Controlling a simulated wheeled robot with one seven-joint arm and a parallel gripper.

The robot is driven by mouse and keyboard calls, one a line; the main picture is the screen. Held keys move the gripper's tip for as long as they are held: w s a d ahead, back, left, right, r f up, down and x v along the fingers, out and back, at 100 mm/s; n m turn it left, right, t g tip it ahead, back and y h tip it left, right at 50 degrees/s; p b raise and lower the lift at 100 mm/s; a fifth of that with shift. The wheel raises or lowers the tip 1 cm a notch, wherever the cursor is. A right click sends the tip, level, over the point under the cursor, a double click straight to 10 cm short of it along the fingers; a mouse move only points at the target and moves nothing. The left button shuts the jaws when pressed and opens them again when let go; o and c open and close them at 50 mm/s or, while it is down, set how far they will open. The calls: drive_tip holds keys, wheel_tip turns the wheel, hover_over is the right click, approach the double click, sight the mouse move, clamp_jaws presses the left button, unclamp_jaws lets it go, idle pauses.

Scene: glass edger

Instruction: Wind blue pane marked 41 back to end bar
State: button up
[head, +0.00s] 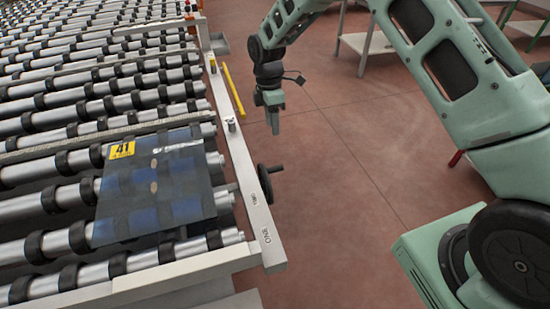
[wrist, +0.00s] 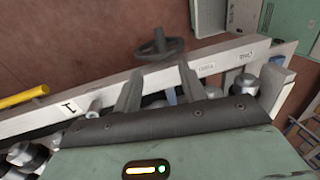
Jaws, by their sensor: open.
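The blue pane (head: 150,205) is dark and glassy, with a yellow label marked 41 at its far left corner. It lies flat on the rollers near the front of the conveyor. A pale bar (head: 165,281), probably the end bar, crosses the front end, with a gap of rollers before the pane. A black handwheel (head: 266,183) stands on the outer side of the side rail; it also shows in the wrist view (wrist: 158,46). My gripper (head: 273,122) is open and empty, beyond the handwheel in the head view. In the wrist view its fingers (wrist: 160,88) point toward the wheel, apart from it.
The pale side rail (head: 240,165) carries small labels and a short peg (head: 231,124). A yellow bar (head: 234,90) runs along its outer side. A grey strip (head: 100,136) crosses the rollers behind the pane.

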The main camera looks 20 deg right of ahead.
drive_tip(key=s+f+p, duration=0.1)
drive_tip(key=f, duration=0.4)
drive_tip(key=s+f+p, duration=0.1)
drive_tip(key=f+p, duration=0.1)
drive_tip(key=f, duration=0.3)
drive_tip(key=s+f+p, duration=0.1)
drive_tip(key=f+p, duration=0.1)
drive_tip(key=f, duration=0.3)
drive_tip(key=shift+r, duration=0.1)
clamp_jaws()
